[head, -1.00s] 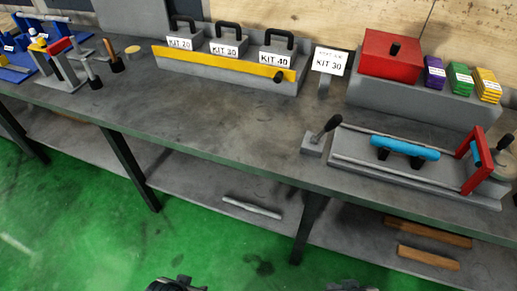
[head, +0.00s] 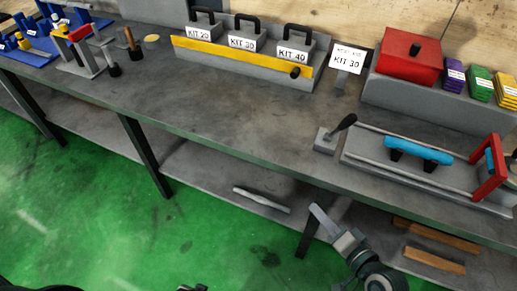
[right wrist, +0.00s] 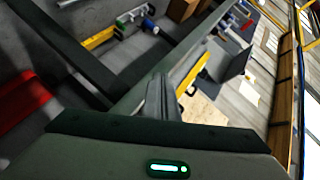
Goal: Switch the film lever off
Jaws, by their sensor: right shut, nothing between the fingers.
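A small lever with a black handle (head: 342,125) stands on a grey block (head: 326,141) on the bench, left of the long grey fixture with the blue handle. Its handle tilts up and to the right. No label shows on it, so I cannot confirm that it is the film lever. My right gripper (head: 317,211) is in front of the bench, below and apart from the lever. Its fingers are closed and empty. They also show in the right wrist view (right wrist: 160,98), where I cannot make out the lever.
The long fixture (head: 366,165) carries a blue handle (head: 418,150) and a red frame (head: 489,168). A KIT 30 sign (head: 347,60) and a red box (head: 408,58) stand behind. The bench edge (head: 240,160) lies between my gripper and the lever. The middle bench top is clear.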

